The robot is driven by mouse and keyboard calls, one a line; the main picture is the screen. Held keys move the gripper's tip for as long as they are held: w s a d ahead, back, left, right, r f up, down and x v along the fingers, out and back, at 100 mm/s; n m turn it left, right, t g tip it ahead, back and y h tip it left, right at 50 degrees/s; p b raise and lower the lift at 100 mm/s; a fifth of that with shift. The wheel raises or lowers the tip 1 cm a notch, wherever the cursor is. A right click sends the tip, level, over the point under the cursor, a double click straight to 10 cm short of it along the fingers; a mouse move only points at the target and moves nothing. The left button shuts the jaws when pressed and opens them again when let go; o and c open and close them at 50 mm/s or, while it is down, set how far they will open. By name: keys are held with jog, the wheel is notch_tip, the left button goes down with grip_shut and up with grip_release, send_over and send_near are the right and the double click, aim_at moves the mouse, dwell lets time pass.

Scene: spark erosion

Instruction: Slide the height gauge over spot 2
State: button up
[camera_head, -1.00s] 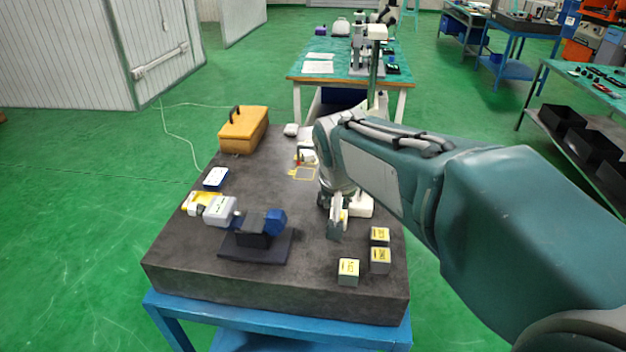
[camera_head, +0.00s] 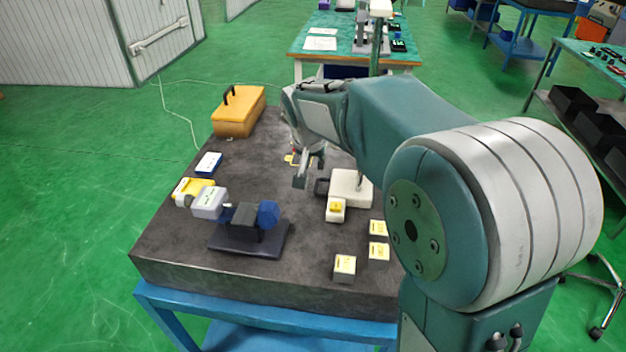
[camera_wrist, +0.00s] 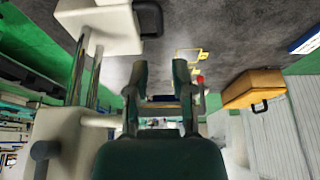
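The height gauge stands upright on the dark granite plate (camera_head: 190,255), with a white base (camera_head: 352,187), a metal column and a cream top (camera_head: 380,8). In the wrist view its base (camera_wrist: 115,25) and shiny column are at the left, beside my fingers. My gripper (camera_head: 307,172) is left of the gauge in the head view, apparently apart from it. Its two fingers (camera_wrist: 160,80) are spread with nothing held between them. A yellow outlined spot (camera_wrist: 190,56) lies beyond the fingers; it is partly hidden behind my gripper in the head view (camera_head: 290,158). Its number is unreadable.
A dark fixture with a blue knob (camera_head: 268,213) is at front left. A yellow case (camera_head: 238,112) sits at the back left. The plate's middle is mostly clear.

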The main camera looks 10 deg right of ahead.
aim_at(316, 185)
jog(key=x, duration=1.1)
jog(key=shift+w+d, duration=0.1)
jog(key=shift+w, duration=0.1)
grip_shut()
